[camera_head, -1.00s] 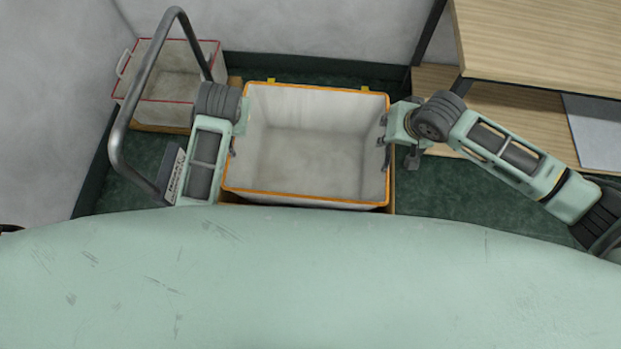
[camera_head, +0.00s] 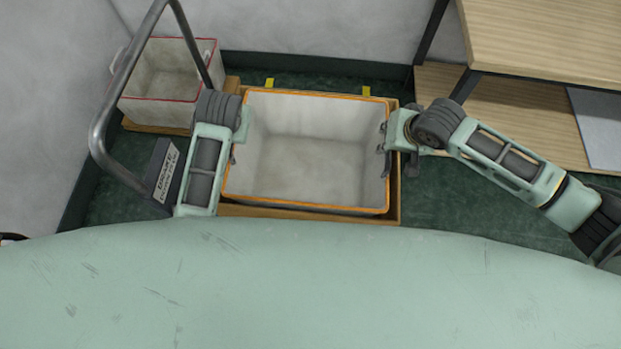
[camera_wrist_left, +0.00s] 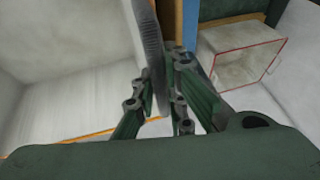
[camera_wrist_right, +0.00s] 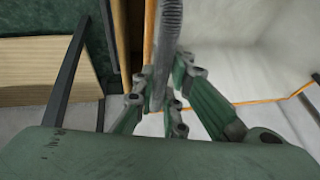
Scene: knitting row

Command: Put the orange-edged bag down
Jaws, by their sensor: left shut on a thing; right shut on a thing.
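The orange-edged bag (camera_head: 310,160) is a white, open-topped, empty box shape in the middle of the head view. It is upright over a wooden base (camera_head: 392,205). My left gripper (camera_head: 236,150) is at its left side and my right gripper (camera_head: 385,150) at its right side. The left wrist view shows the left fingers (camera_wrist_left: 160,100) shut on a grey ribbed handle (camera_wrist_left: 149,40) of the bag. The right wrist view shows the right fingers (camera_wrist_right: 157,100) shut on the other handle (camera_wrist_right: 170,35). I cannot tell whether the bag's bottom touches the base.
A red-edged white bag (camera_head: 165,85) stands on wood at the back left. A grey metal rail (camera_head: 125,85) rises left of my left arm. Yellow tabs (camera_head: 367,91) show behind the bag. A wooden shelf unit (camera_head: 545,40) stands at the right. Green floor (camera_head: 450,205) shows between.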

